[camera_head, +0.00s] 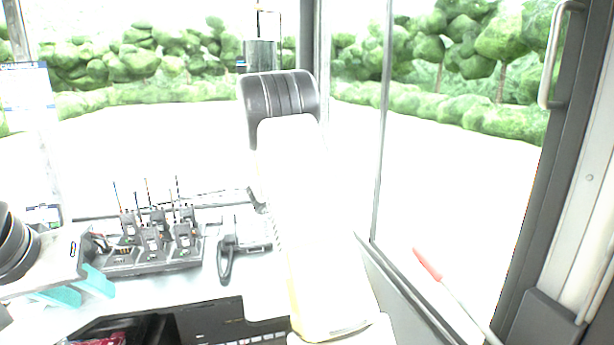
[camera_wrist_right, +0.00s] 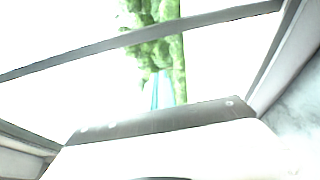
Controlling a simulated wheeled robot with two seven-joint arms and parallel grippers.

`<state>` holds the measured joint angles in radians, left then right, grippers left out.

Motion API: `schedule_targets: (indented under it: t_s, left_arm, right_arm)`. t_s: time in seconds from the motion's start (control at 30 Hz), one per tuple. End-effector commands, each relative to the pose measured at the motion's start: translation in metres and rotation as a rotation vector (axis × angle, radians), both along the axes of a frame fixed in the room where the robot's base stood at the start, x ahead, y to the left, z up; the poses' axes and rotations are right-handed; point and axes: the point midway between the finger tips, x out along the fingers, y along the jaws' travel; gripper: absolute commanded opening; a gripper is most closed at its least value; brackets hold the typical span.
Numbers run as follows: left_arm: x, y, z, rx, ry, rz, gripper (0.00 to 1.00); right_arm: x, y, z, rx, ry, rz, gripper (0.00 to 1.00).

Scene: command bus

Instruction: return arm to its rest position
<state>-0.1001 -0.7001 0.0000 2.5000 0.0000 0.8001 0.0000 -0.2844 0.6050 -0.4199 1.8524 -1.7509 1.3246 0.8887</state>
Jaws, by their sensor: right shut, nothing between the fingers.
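My right arm (camera_head: 305,225) rises from the bottom middle of the head view, its pale link ending at a dark joint (camera_head: 280,95) with a black wrist above it. The arm is raised in front of the windows. Its fingertips are not clear in the head view. In the right wrist view my right gripper (camera_wrist_right: 162,90) shows as teal fingers close together, shut and empty. My left gripper (camera_head: 92,292) is at the lower left of the head view, its teal fingers apart over the pale worktop. I see nothing between them.
A charger rack (camera_head: 150,262) with several black radios (camera_head: 151,237) stands on the worktop beside the left gripper. A black handset (camera_head: 226,262) lies right of it. A window and a door frame (camera_head: 560,200) with a grab handle (camera_head: 549,60) stand to the right. A red-gripped rod (camera_head: 428,264) is at lower right.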

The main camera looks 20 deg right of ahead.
Motion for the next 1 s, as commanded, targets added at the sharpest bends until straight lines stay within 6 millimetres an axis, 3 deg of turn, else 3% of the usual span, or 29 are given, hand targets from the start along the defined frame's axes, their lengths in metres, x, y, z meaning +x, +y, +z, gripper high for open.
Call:
schedule_targets:
  t_s: [0.17,0.27,0.47,0.67,0.83,1.0]
  left_arm:
    - [0.000,0.000,0.000,0.000,0.000,0.000,0.36]
    - [0.000,0.000,0.000,0.000,0.000,0.000,0.36]
    - [0.000,0.000,0.000,0.000,0.000,0.000,0.36]
    - [0.000,0.000,0.000,0.000,0.000,0.000,0.36]
    - [0.000,0.000,0.000,0.000,0.000,0.000,0.36]
    - [0.000,0.000,0.000,0.000,0.000,0.000,0.36]
  right_arm:
    - [-0.002,0.002,0.000,0.007,0.000,-0.003,0.00]
    - [-0.017,-0.001,0.000,0.066,0.003,-0.032,0.00]
    - [-0.095,0.004,-0.014,0.412,0.024,-0.146,0.00]
    - [-0.174,0.058,-0.031,0.850,0.031,-0.156,0.00]
    - [-0.226,0.126,-0.032,1.187,0.001,-0.068,0.00]
    - [-0.268,0.198,-0.019,1.467,-0.067,0.084,0.00]
